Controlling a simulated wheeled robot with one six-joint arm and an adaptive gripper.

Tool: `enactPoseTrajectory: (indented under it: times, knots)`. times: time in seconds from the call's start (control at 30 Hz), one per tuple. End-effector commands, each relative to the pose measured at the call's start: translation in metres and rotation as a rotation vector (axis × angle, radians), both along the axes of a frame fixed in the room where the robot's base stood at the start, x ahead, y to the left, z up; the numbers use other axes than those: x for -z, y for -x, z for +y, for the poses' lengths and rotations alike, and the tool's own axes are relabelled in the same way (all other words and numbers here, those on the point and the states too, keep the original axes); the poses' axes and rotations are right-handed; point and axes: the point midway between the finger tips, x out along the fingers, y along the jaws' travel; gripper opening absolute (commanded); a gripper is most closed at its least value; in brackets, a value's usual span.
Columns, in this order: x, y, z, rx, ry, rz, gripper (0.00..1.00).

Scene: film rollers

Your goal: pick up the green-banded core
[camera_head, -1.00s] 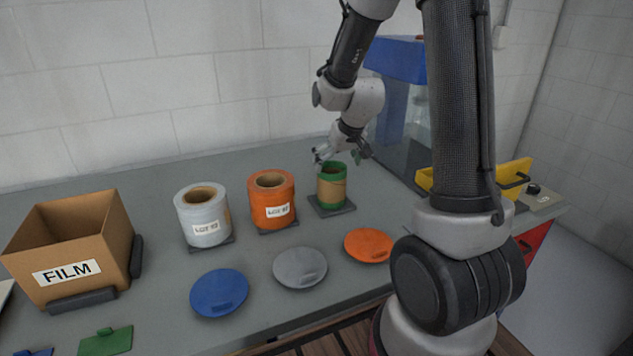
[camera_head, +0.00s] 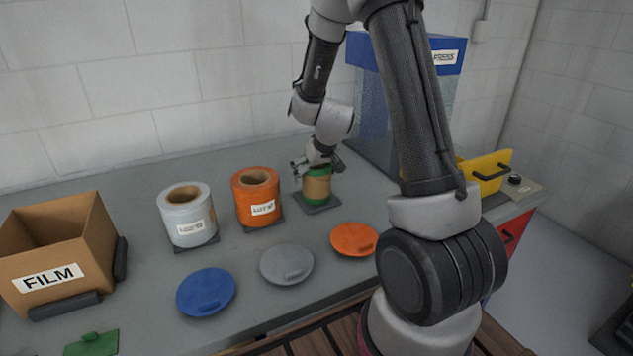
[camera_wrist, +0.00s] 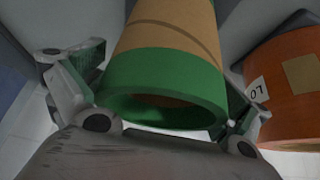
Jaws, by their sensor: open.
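The green-banded core (camera_head: 317,188) is a brown tube with green bands at its ends. It stands upright on a dark square pad (camera_head: 321,207) on the bench. My gripper (camera_head: 317,165) is at its top, pointing down, with the fingers apart. In the wrist view the core (camera_wrist: 165,75) fills the middle, its hollow green end facing the camera. The fingers of my gripper (camera_wrist: 160,108) lie on either side of that green end. Whether they touch it I cannot tell. The far end of the core is out of the wrist view.
An orange roll (camera_head: 257,198) stands just left of the core, also in the wrist view (camera_wrist: 285,90). A white roll (camera_head: 187,215) and a FILM box (camera_head: 55,262) are farther left. Blue, grey and orange discs lie in front. A blue press (camera_head: 440,57) stands behind right.

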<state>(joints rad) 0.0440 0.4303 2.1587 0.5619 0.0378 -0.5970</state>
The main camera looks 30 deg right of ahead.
Motion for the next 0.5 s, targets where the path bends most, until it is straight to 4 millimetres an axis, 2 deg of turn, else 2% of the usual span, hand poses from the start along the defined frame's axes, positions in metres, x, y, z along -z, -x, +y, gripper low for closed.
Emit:
enactPoseTrajectory:
  times: [0.07,0.3,0.5]
  knots:
    - [-0.0002,0.0001,0.0000,0.000,0.000,0.000,0.98]
    - [-0.0003,0.0001,0.0000,0.000,0.000,0.000,0.54]
    - [-0.0001,0.0002,0.0000,0.000,0.000,0.000,0.54]
